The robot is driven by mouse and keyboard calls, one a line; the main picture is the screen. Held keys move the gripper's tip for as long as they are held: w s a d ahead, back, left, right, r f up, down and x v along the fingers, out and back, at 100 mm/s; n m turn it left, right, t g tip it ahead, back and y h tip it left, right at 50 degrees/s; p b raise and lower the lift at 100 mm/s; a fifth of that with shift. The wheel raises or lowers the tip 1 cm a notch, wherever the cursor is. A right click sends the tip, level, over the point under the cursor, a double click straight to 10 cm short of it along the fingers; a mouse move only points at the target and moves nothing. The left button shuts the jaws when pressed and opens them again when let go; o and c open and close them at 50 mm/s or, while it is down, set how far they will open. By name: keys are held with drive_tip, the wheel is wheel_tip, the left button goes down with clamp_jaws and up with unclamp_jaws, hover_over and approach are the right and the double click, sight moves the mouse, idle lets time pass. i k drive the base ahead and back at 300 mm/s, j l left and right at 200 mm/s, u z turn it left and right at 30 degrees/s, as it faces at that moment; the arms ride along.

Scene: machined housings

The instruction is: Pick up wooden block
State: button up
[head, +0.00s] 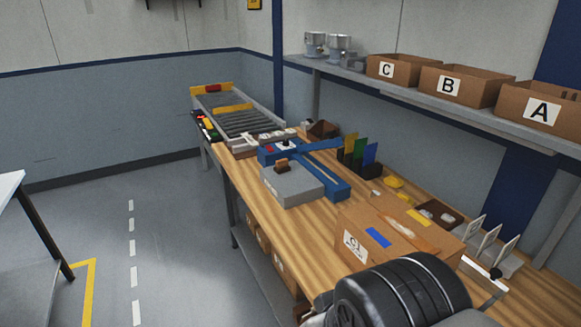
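A small brown block (282,165), which looks like the wooden block, sits on top of a grey box (291,186) on the workbench in the head view. It is too small to make out its grain. The grey box stands beside a blue frame (336,189). My gripper is not in view; only a black, ribbed part of my arm shows at the bottom right, over the near part of the bench.
On the wooden bench (262,216), a cardboard box (385,238) stands nearer me. Coloured dividers (369,155) and small trays line the back. A shelf above holds bins C, B and A. A roller conveyor (240,120) adjoins the far end. The left floor is open.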

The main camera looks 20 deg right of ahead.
sight(282, 165)
drive_tip(key=i+j+z, duration=0.1)
drive_tip(key=i+z, duration=0.15)
drive_tip(key=z, duration=0.15)
drive_tip(key=i+j+z, duration=0.15)
drive_tip(key=z, duration=0.3)
drive_tip(key=i+j+z, duration=0.25)
drive_tip(key=z, duration=0.15)
drive_tip(key=i+j, duration=0.2)
drive_tip(key=j, duration=0.15)
drive_tip(key=i+j+z, duration=0.15)
drive_tip(key=i+j, duration=0.3)
drive_tip(key=j, duration=0.25)
drive_tip(key=i+j+z, duration=0.15)
drive_tip(key=j, duration=0.2)
drive_tip(key=i+j, duration=0.2)
drive_tip(key=j, duration=0.2)
drive_tip(key=i+j+z, duration=0.15)
drive_tip(key=j, duration=0.25)
drive_tip(key=i+j, duration=0.15)
drive_tip(key=j, duration=0.25)
drive_tip(key=i+j, duration=0.2)
drive_tip(key=j, duration=0.2)
drive_tip(key=i+j, duration=0.15)
drive_tip(key=j, duration=0.25)
